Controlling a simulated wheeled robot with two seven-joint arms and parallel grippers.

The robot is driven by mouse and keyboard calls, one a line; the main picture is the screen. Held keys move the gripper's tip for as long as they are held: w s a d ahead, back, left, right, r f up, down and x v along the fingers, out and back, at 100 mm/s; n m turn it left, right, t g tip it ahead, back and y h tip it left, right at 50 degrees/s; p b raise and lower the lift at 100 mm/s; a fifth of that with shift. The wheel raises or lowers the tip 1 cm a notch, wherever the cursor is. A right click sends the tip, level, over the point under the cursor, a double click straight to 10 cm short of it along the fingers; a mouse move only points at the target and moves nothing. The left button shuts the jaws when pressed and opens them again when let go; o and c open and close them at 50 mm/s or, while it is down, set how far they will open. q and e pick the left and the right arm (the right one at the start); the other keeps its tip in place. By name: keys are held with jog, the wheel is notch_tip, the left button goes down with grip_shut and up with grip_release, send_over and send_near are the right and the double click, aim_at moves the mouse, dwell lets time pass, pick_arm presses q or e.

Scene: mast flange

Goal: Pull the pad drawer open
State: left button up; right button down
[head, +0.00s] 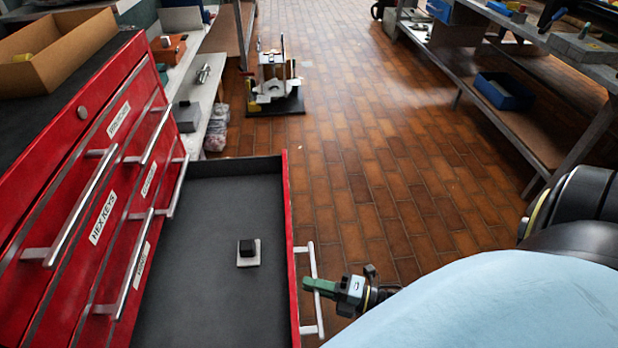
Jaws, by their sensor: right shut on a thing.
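The pad drawer (190,280), a low drawer of the red tool cabinet (75,130), stands pulled well out, and its dark grey floor shows. A small black block on a pale square pad (248,253) lies inside it. The drawer's silver bar handle (313,262) is on its red front at the right. My right gripper (312,285) reaches in from the right, its green fingers shut on the handle at about its middle. My left gripper is not in view.
The cabinet's other drawers, with handles and labels such as HEX KEYS (103,218), are shut. A cardboard box (60,45) sits on top. A small stand (272,85) is on the brick floor beyond. A bench (560,60) runs along the right. The floor right of the drawer is clear.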

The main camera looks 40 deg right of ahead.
jog(key=shift+d, duration=0.1)
jog(key=c, duration=1.4)
grip_release()
jog(key=shift+c, duration=0.2)
